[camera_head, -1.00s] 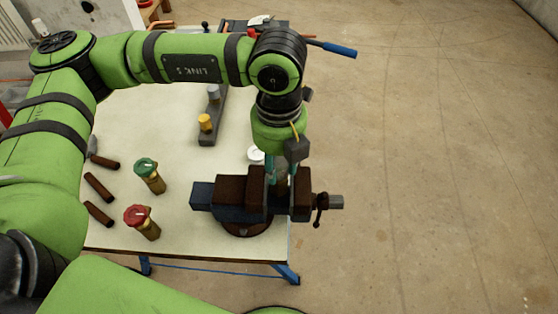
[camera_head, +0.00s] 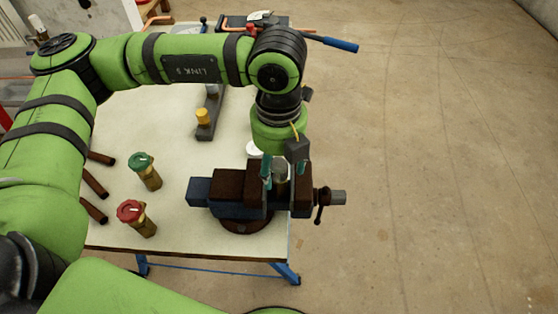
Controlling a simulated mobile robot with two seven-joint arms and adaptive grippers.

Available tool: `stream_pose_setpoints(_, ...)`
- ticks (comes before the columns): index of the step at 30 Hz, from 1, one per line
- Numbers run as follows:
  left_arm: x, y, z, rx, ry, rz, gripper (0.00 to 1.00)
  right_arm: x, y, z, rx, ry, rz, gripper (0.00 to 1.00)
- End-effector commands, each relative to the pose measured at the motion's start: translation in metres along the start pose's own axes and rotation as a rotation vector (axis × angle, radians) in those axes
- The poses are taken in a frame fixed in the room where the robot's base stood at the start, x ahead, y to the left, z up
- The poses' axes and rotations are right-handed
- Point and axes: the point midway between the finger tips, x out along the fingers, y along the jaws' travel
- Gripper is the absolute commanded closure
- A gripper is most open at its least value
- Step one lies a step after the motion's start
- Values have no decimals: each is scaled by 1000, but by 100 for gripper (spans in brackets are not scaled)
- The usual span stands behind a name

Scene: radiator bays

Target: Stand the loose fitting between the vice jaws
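The vice (camera_head: 228,190) stands near the front right corner of the table, its dark brown jaws apart. A grey cylindrical fitting (camera_head: 281,172) is between the jaws and looks upright; its lower part is hidden. My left gripper (camera_head: 281,168) is over the vice, pointing down. Its teal-tipped fingers are spread, one on each side of the fitting, with space visible between them and it. My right gripper is not in view.
On the table (camera_head: 190,215) stand a green-capped brass valve (camera_head: 146,171) and a red-capped one (camera_head: 137,217). A grey block (camera_head: 206,131) carries a yellow fitting (camera_head: 203,116). Brown rods (camera_head: 95,184) lie at left. Open floor (camera_head: 430,150) is to the right.

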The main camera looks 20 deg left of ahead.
Motion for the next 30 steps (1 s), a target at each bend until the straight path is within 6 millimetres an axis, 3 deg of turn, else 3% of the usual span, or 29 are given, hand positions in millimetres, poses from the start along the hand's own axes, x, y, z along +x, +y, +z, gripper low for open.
stream_pose_setpoints(7, -8, 0, 0, 0, 0, 0, 38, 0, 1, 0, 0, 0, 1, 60)
stream_pose_setpoints(21, -100, -1, 0, 0, -2, -2, 38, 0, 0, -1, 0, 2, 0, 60)
stream_pose_setpoints(30, -121, 0, 0, 0, 0, 0, 38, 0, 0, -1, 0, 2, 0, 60)
